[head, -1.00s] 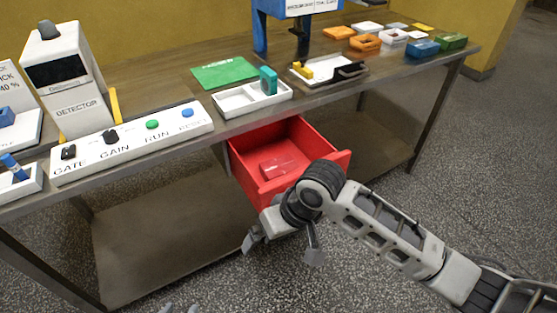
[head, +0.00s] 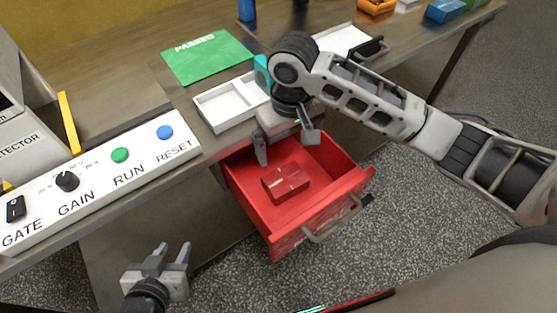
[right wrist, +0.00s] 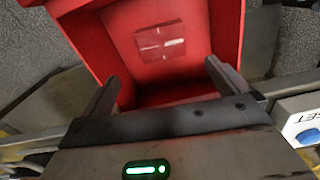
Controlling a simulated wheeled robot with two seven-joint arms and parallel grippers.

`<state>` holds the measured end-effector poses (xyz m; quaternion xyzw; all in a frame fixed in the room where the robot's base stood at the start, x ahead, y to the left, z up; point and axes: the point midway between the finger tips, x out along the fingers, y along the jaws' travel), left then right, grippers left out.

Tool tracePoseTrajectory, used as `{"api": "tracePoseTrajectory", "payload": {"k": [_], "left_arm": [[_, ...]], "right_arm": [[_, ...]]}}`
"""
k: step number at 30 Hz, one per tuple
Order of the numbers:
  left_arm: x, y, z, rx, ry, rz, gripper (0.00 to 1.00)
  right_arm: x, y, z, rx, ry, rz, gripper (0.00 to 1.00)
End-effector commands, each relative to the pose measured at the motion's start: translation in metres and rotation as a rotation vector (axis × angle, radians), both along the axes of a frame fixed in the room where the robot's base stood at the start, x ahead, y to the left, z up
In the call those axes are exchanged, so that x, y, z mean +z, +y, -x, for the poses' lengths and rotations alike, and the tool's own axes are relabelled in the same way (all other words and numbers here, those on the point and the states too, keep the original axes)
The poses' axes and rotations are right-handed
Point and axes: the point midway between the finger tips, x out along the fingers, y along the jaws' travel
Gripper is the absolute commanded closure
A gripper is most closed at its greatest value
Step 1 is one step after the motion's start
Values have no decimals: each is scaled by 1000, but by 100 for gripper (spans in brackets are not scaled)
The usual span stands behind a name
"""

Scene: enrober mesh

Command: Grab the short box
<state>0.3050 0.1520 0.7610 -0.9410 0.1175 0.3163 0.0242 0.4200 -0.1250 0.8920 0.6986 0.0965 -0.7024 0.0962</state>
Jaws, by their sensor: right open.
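A short, see-through box (head: 286,183), looking red against the drawer, lies on the floor of the open red drawer (head: 345,190). In the right wrist view the box (right wrist: 160,42) lies ahead, beyond the fingertips, with nothing covering it. My right gripper (head: 287,147) is open and empty, above the back part of the drawer and apart from the box. Its two spread fingers also show in the right wrist view (right wrist: 163,85). My left gripper (head: 172,253) is at the lower left, clear of the drawer, its fingers apart and empty.
The table edge and a white two-part tray (head: 228,107) with a teal piece (head: 262,72) are close to my right gripper. A button panel (head: 100,185) lies left. The drawer handle (head: 335,220) sticks out in front. A green mat (head: 208,56) lies behind.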

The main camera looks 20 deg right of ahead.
Motion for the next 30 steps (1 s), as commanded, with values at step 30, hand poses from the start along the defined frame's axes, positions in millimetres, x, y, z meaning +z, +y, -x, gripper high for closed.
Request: {"api": "tracePoseTrajectory", "payload": {"k": [30], "left_arm": [[-6,-3,2,-6,3,5,64]], "right_arm": [[-150,1,2,1,2,0,0]]}}
